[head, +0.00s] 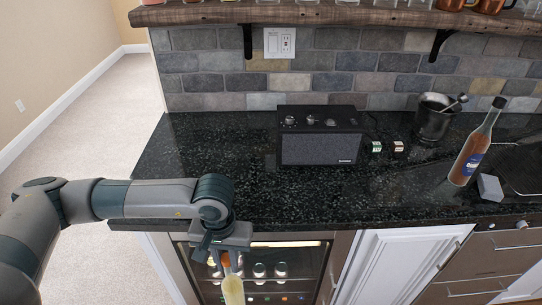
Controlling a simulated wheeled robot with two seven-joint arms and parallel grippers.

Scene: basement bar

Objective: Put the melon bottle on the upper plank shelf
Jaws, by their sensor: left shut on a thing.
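My left gripper (226,258) hangs pointing down in front of the counter's front edge, at the lower left of the head view. It is shut on a pale yellow bottle (233,290), which I take to be the melon bottle. The bottle hangs below the countertop's height, in front of the glass-fronted cooler, and its lower end is cut off by the picture's edge. A wooden plank shelf (200,14) runs along the brick wall at the top, with glasses and jars on it. Whether another plank lies above it is out of view. My right gripper is not in view.
A black speaker (320,148) stands on the dark countertop (220,165). To its right are two small cubes, a dark cup (433,120), an orange bottle (477,145) and a grey block (490,187). The countertop left of the speaker is clear. A bottle cooler (290,268) is below.

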